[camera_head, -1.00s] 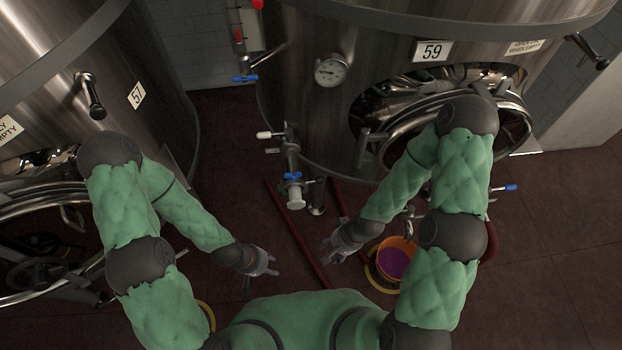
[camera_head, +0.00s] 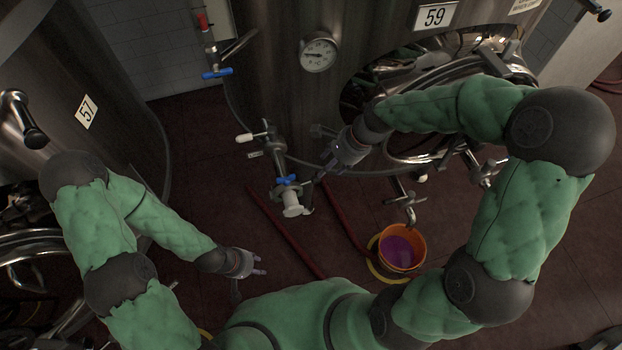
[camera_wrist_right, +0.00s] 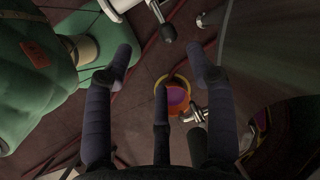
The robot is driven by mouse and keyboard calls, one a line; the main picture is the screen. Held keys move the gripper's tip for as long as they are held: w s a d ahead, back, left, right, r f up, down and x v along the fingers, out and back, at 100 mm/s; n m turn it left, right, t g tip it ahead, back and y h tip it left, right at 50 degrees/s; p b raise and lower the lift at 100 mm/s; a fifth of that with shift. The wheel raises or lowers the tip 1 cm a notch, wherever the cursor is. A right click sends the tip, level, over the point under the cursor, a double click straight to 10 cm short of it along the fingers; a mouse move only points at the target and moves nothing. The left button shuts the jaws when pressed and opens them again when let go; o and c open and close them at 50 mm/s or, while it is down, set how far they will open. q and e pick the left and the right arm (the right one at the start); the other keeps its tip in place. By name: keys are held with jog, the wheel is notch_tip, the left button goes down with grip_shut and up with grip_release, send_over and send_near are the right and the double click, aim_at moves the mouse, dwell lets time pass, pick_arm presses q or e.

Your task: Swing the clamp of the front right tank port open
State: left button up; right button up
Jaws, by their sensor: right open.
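The tank port (camera_head: 291,205) is a pale capped outlet below a blue-handled valve (camera_head: 286,180) on the tank marked 59. A small dark part beside its cap may belong to the clamp; its state is too small to tell. My right gripper (camera_head: 336,162) is right of the valve and above the port, apart from it. In the right wrist view my right gripper (camera_wrist_right: 160,65) has its fingers spread and empty. A pale fitting (camera_wrist_right: 120,6) and a dark-ended handle (camera_wrist_right: 166,31) show beyond the fingertips. My left gripper (camera_head: 259,265) hangs open and empty, below and left of the port.
An orange bucket (camera_head: 402,248) with purple liquid stands on the floor at right, under a metal outlet (camera_head: 405,202). Red hoses (camera_head: 285,235) lie on the floor. A round gauge (camera_head: 318,55) is on the tank above. Tank 57 (camera_head: 60,90) stands at left.

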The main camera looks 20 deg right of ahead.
aim_at(313, 182)
jog(key=b+x, duration=0.4)
jog(key=x, duration=0.6)
jog(key=shift+a+f, duration=0.1)
jog(key=shift+f, duration=0.1)
grip_shut()
